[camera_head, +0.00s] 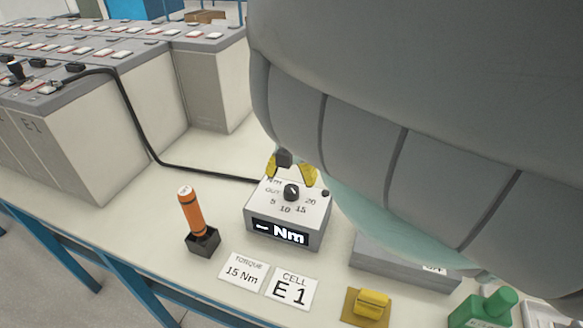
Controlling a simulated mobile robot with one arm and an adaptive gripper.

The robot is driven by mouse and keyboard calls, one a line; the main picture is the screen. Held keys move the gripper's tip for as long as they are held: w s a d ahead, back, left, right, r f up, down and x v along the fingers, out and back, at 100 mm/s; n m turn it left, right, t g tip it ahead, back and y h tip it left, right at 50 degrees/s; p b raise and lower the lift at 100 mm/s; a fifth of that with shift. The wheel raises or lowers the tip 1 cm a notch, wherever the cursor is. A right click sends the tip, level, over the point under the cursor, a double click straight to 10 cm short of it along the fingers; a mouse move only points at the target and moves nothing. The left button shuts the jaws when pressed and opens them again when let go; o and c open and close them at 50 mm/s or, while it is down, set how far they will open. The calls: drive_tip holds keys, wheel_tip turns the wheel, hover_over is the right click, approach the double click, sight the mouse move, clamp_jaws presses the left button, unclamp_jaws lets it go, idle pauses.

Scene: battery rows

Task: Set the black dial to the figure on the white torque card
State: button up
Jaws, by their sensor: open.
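The black dial (291,192) sits on top of a small grey box (258,214) marked Nm, OUT, 5, 10, 15 and 20. Its pointer is too small to read surely. The box's front display (280,232) shows a dash and "Nm". The white torque card (242,272) lies flat in front of the box and reads "15 Nm". My gripper (290,170) shows as yellow fingertips just behind the dial, spread apart and empty. Whether they touch the box is unclear. My grey arm hides most of the gripper.
A white card (292,289) reads "CELL E1". An orange-handled tool (190,212) stands in a black holder at left. A black cable (150,148) runs from the battery rows (75,140) to the box. A yellow block (370,303) and green object (485,308) sit at front right.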

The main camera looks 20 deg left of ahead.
drive_tip(key=shift+r, duration=0.6)
drive_tip(key=shift+w+r, duration=0.1)
drive_tip(key=shift+r, duration=0.35)
drive_tip(key=shift+a, duration=0.1)
